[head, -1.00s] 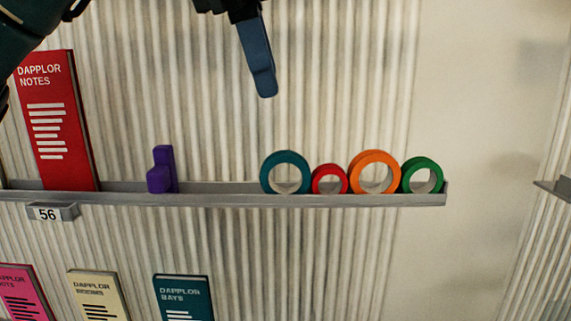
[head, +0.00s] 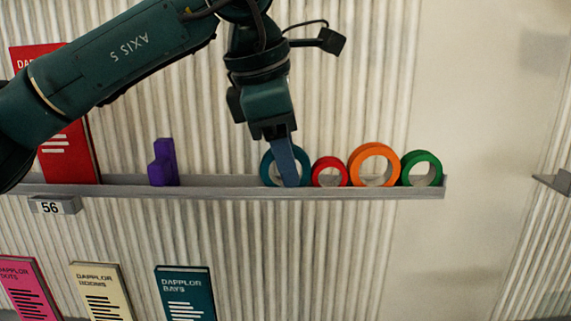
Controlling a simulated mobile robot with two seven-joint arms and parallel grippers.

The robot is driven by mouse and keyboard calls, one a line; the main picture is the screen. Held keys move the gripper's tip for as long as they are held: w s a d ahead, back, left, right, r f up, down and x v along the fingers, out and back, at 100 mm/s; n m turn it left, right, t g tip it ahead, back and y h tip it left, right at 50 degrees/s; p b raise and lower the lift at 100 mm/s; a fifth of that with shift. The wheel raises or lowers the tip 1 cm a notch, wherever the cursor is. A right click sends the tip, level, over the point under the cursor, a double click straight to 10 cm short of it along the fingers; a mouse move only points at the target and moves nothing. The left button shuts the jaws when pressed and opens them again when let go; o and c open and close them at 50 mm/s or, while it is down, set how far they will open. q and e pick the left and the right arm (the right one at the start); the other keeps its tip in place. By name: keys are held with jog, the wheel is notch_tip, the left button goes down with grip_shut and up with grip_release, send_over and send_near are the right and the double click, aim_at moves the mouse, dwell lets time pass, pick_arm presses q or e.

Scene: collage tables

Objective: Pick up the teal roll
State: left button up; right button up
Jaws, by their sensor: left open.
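The teal roll (head: 266,166) stands upright on its edge on the grey shelf ledge (head: 230,192). My left gripper (head: 288,180) points down at the roll from above. Its blue finger lies across the front of the roll and hides part of the ring and its hole. Only one finger shows clearly, and I cannot tell if it touches the roll. The gripper is open. My right gripper is not in the head view.
A red roll (head: 329,172) stands close to the right of the teal roll, then an orange roll (head: 374,149) and a green roll (head: 435,158). A purple block (head: 164,163) and a red book (head: 80,165) are left. The ledge between block and teal roll is clear.

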pick_arm(q)
grip_shut()
dwell(0.6)
